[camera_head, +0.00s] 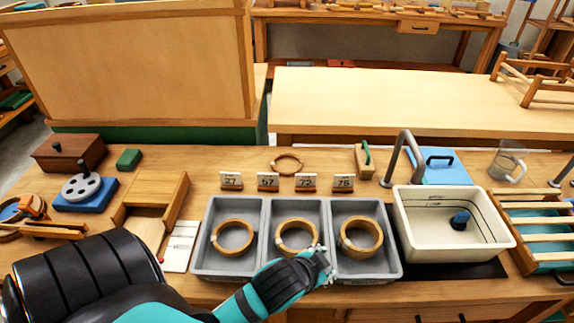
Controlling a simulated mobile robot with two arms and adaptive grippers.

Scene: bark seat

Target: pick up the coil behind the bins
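A thin tan coil (287,164) lies on the wooden bench behind the grey bins and the row of number cards. Three grey bins stand side by side: the left bin (207,258), the middle bin (272,268) and the right bin (388,265). Each holds a thicker wooden-looking coil: left (232,222), middle (297,222), right (379,240). My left gripper (328,266) is over the front of the bins, near the divider between the middle and right ones, well in front of the thin coil. Its finger opening is too small to tell. My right gripper is out of view.
Number cards on wooden blocks (268,183) stand between bins and thin coil. A grey tap (401,155) and white basin (505,238) are to the right. A wooden tray (178,190) is to the left. Bench around the thin coil is mostly clear.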

